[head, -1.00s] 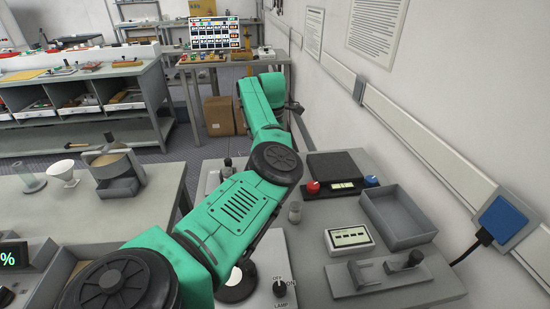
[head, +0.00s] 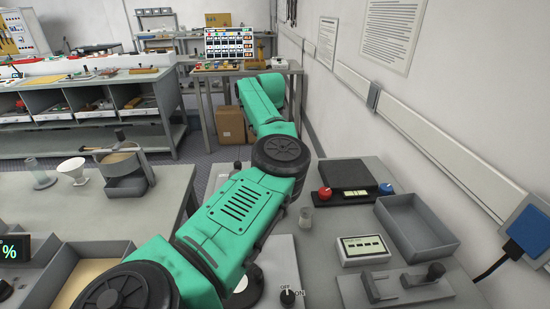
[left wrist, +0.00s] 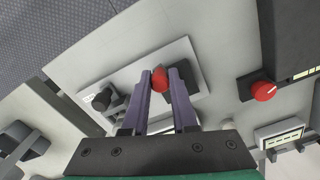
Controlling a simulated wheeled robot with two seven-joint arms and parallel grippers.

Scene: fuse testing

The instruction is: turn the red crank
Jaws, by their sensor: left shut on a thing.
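In the left wrist view my left gripper (left wrist: 162,85) has its two purple fingers closed around a red knob (left wrist: 160,78), which looks like the handle of the red crank. The knob sits over a pale plate (left wrist: 125,78) that also carries a dark block and a black knob (left wrist: 102,100). The crank's arm cannot be made out. In the head view my green left arm reaches across the bench and hides the crank and gripper. My right gripper is in neither view.
A black device (head: 348,174) with a red knob (head: 325,193) and a blue knob (head: 386,188) stands beside my arm. A grey tray (head: 440,235), a small meter (head: 362,251) and a grey lever fixture (head: 405,287) lie on the right. The wall bounds the bench there.

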